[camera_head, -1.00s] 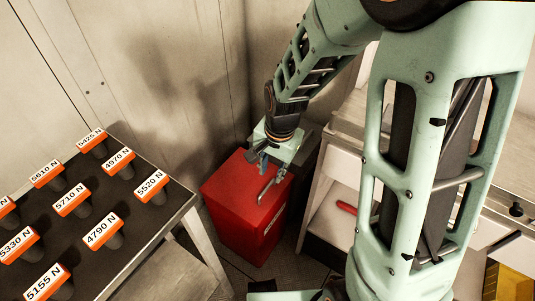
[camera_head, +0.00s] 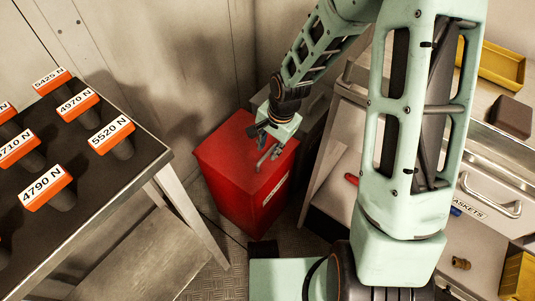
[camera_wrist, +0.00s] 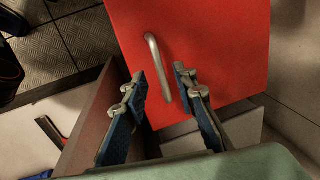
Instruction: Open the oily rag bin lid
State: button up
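The oily rag bin (camera_head: 240,180) is a red box standing on the floor in the middle of the head view. Its lid (camera_head: 225,150) is flat and closed, and the red top also fills the upper middle of the wrist view (camera_wrist: 215,50). A grey bar handle (camera_head: 268,157) is on the lid; in the wrist view the handle (camera_wrist: 157,65) runs lengthwise between the lines of the fingers. My gripper (camera_head: 261,142) is over the lid near the handle. In the wrist view its fingers (camera_wrist: 162,80) are apart with nothing clamped between them. Whether they touch the handle is unclear.
A dark-topped table (camera_head: 130,165) with several orange-labelled pieces stands left of the bin. A bench with drawers (camera_head: 490,185) stands on the right, with yellow trays (camera_head: 492,62) on it. A wall is close behind. Patterned floor (camera_head: 210,275) shows in front.

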jog(key=shift+w+a+f, duration=0.1)
jog(key=shift+f, duration=0.5)
jog(key=shift+w+a+f, duration=0.1)
jog(key=shift+f, duration=0.5)
grip_shut()
